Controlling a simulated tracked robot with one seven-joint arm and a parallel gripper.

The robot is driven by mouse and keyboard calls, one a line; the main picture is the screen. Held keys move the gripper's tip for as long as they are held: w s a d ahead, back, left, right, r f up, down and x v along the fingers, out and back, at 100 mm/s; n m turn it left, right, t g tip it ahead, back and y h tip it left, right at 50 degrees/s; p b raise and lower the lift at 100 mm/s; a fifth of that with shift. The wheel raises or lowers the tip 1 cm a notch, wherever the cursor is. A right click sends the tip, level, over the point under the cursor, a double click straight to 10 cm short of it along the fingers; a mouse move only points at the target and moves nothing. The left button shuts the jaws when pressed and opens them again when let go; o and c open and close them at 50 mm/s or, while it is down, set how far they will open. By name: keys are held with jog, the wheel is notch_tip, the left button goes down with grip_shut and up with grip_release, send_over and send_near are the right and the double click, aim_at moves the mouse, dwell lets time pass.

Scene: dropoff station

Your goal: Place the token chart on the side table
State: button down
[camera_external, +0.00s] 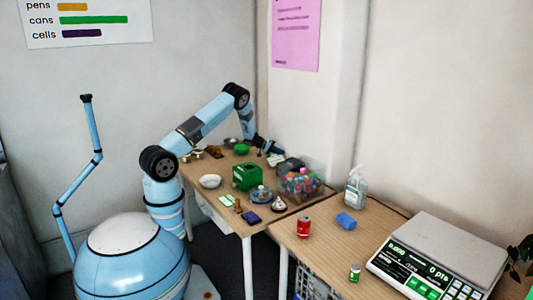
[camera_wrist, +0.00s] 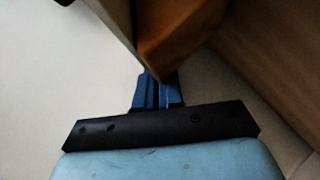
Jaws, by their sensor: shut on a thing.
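My gripper (camera_external: 266,146) is over the far end of the left wooden table (camera_external: 262,222), near the wall. In the wrist view my gripper (camera_wrist: 158,88) is shut, with a dark orange-brown thing (camera_wrist: 180,35) at its fingertips, close to the camera and blurred. I cannot tell whether this is the token chart. A wall chart (camera_external: 88,22) with coloured bars for pens, cans and cells hangs at the upper left. Which table is the side table is not clear from the view.
The left table holds a white bowl (camera_external: 210,181), a green box (camera_external: 247,176), a clear tub of coloured pieces (camera_external: 301,184) and several small items.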

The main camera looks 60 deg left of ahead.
jog(key=shift+f, duration=0.5)
jog(key=c, duration=1.2)
grip_release()
jog(key=shift+s+a, duration=0.1)
jog(key=v, duration=1.3)
jog(key=shift+s+a, duration=0.15)
jog(key=shift+a, duration=0.05)
